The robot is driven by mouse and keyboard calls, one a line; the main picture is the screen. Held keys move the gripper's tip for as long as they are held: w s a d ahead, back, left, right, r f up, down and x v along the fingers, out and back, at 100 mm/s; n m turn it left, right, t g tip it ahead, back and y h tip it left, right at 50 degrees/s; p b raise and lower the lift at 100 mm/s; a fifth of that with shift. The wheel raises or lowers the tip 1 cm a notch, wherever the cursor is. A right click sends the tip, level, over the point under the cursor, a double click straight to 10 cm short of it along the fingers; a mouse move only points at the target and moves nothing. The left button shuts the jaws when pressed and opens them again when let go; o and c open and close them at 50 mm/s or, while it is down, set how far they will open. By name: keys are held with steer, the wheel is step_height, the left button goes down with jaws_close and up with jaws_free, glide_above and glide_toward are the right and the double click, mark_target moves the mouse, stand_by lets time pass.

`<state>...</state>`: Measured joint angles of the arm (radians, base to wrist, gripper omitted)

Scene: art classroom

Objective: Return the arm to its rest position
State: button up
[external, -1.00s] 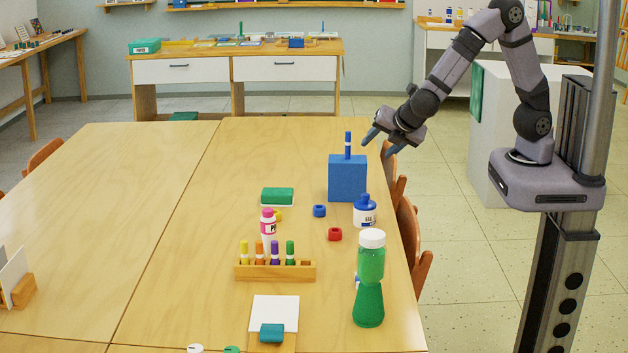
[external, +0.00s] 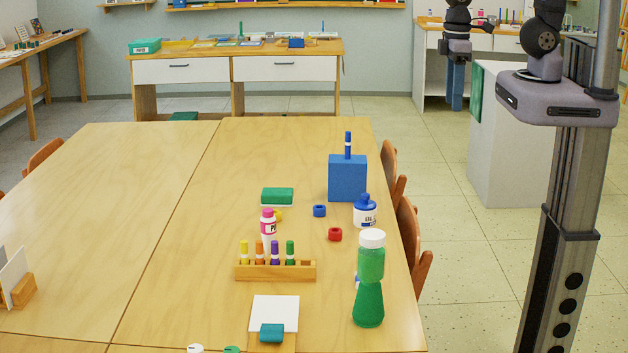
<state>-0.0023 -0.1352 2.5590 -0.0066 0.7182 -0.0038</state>
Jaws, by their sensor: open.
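My gripper (external: 455,88) hangs beyond the right far side of the table, pointing straight down with its blue fingers. It is empty and clear of the table and everything on it. The fingers overlap in this view, so the gap between them is hard to see. The upper part of my arm runs out of the top of the picture. A blue block (external: 347,178) stands on the table with a blue marker (external: 348,145) upright on top of it.
A white cabinet (external: 510,140) is near my gripper.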

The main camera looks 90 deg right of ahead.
steer(key=shift+f+b, duration=2.65)
steer(key=shift+b, duration=0.05)
